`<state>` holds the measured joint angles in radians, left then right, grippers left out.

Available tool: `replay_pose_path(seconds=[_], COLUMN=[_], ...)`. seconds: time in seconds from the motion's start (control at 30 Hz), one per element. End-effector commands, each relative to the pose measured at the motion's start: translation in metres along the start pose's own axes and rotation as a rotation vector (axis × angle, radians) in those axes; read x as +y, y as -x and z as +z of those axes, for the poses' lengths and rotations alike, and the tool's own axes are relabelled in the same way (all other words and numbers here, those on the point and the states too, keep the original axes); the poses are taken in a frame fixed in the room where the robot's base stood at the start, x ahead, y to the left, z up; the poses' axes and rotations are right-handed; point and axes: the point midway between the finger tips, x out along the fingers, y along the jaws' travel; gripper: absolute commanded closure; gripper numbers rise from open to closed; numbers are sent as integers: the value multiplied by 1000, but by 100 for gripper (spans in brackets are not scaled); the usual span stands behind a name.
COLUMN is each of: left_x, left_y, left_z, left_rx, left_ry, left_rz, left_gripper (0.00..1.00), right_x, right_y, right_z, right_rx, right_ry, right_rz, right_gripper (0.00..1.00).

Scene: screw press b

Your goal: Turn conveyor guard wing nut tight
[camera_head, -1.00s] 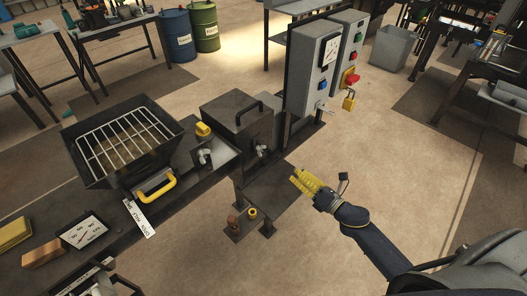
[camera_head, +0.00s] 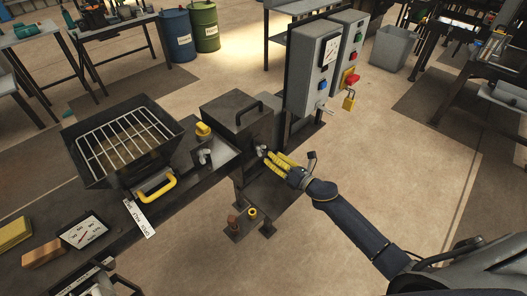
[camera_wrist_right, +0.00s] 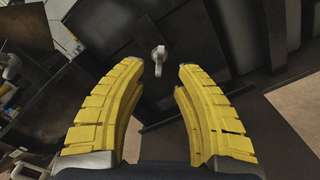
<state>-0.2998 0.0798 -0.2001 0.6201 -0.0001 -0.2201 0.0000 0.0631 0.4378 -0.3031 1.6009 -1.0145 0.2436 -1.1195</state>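The wing nut (camera_wrist_right: 159,56) is a small grey metal piece on the face of the dark conveyor guard box (camera_head: 237,117). In the right wrist view it lies just beyond and between my fingertips, with a gap on both sides. My right gripper (camera_wrist_right: 160,72) has yellow ridged fingers and is open and empty. In the head view the right gripper (camera_head: 268,158) is at the front of the guard, its tips close to the wing nut (camera_head: 262,150), which they partly hide. My left gripper does not show.
A hopper with a grate (camera_head: 128,138) and a yellow handle (camera_head: 156,187) stand left of the guard. A grey control panel (camera_head: 318,75) with a yellow padlock (camera_head: 349,100) stands behind it. A low dark stand is below.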

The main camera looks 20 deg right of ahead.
Motion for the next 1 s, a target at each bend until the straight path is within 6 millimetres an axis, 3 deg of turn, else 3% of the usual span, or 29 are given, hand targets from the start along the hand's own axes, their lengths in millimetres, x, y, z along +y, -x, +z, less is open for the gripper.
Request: replay_pose_path(seconds=[0.2,0.4,0.9,1.0], left_x=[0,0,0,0], left_y=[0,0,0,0], left_z=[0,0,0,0], left_rx=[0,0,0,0], left_ry=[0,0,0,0], left_rz=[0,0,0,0], left_gripper=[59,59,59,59], right_x=[0,0,0,0], right_y=[-32,-49,-55,-55], right_z=[0,0,0,0], right_rx=[-1,-1,0,0], right_ry=[-1,-1,-1,-1], right_rz=[1,1,0,0], right_gripper=[69,69,67,79])
